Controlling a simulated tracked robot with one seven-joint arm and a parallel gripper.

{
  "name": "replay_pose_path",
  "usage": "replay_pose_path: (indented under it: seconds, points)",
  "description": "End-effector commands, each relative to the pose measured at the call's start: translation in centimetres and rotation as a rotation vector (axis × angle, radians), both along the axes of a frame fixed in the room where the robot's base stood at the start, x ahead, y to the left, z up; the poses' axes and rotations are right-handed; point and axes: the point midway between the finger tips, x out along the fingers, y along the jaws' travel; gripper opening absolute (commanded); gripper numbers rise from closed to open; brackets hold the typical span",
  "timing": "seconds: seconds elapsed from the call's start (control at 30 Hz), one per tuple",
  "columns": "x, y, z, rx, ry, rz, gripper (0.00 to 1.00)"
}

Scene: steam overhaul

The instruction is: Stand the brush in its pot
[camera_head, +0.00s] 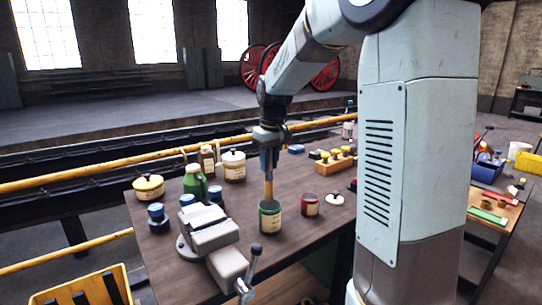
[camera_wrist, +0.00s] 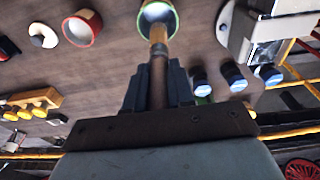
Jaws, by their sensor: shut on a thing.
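My gripper (camera_head: 269,152) points down over the wooden workbench (camera_head: 300,238) and is shut on the brush (camera_head: 268,188). The brush is tan and hangs roughly upright below the fingers. Its lower end meets the mouth of a green pot (camera_head: 270,217) with a pale label; I cannot tell how far inside it is. In the wrist view the brush (camera_wrist: 158,60) runs from between the fingers (camera_wrist: 157,88) to the near rim of the round green-rimmed pot (camera_wrist: 158,18). The brush's upper part is hidden by the fingers.
A red pot (camera_head: 310,205) stands close right of the green pot. A grey vise (camera_head: 213,236) is at the left. Bare bench lies in front right.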

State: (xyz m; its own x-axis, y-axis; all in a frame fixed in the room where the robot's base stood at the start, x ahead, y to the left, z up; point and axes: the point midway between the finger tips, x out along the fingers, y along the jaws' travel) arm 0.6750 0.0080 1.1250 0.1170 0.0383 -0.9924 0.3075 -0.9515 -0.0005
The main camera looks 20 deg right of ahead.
Motion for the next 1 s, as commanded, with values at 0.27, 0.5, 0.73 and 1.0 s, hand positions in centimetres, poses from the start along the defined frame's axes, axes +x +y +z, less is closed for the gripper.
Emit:
replay_pose_path:
  seconds: [0.27, 0.5, 0.73, 1.0]
  points:
    - [0.0, 0.0, -1.8, 0.0, 0.0, -0.001, 0.0]
    - [0.0, -0.1, -3.4, 0.0, 0.0, -0.001, 0.0]
    - [0.0, -0.1, -4.8, 0.0, 0.0, -0.002, 0.0]
    - [0.0, -0.1, -5.9, 0.0, 0.0, -0.002, 0.0]
